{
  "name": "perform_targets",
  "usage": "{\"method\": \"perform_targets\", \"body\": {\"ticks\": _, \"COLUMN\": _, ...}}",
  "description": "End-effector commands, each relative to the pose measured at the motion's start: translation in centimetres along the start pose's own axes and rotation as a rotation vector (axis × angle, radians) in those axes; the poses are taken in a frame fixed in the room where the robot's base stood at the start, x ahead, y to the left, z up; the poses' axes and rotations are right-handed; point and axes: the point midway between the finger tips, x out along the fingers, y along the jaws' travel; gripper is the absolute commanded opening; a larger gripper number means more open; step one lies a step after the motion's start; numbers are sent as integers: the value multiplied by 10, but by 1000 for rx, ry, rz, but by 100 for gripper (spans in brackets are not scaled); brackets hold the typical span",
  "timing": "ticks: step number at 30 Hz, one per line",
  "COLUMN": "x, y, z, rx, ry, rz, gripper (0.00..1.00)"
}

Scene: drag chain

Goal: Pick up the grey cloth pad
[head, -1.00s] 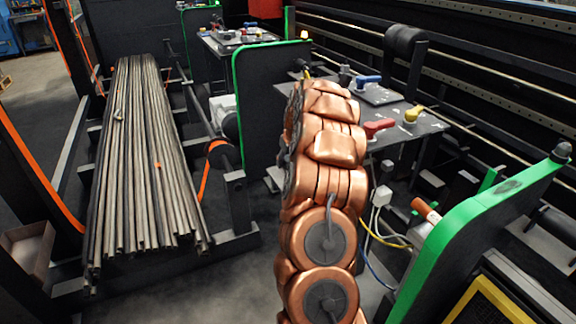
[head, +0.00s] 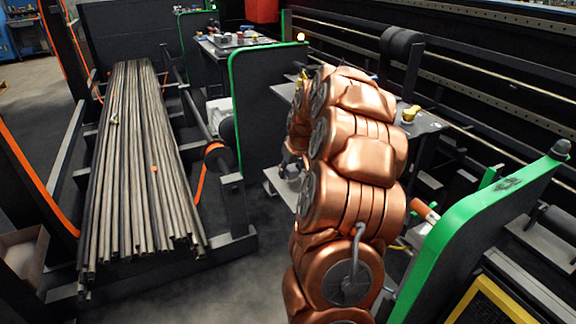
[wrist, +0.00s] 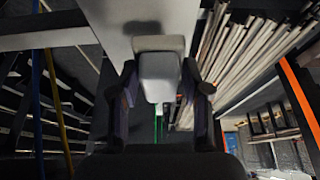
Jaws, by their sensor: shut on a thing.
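In the wrist view, my gripper (wrist: 160,98) is shut on a light grey, rounded block-like thing, the grey cloth pad (wrist: 159,76). One dark finger stands on each side of it. The pad extends beyond the fingertips, and a flat grey surface (wrist: 150,15) shows behind its far end. I cannot tell whether the pad touches that surface. In the head view my copper-coloured arm covers the middle right, and the gripper and pad cannot be made out clearly behind it.
A rack of long metal rods (head: 140,160) stands at left. A black panel with green edging (head: 262,115) stands mid-scene, another green-edged panel (head: 470,225) at right front. A dark table (head: 425,122) with a yellow item (head: 411,114) lies behind my arm. Cables hang at left in the wrist view.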

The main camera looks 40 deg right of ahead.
Motion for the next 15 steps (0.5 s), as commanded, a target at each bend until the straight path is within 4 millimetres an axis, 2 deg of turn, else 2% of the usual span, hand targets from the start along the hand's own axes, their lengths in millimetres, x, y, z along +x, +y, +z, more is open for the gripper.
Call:
{"method": "perform_targets", "body": {"ticks": 7, "x": -18, "y": -9, "z": 36, "rx": 1, "ry": -1, "rz": 0, "gripper": 13}}
{"method": "perform_targets", "body": {"ticks": 15, "x": -30, "y": -14, "z": 59, "rx": 1, "ry": -2, "rz": 0, "gripper": 13}}
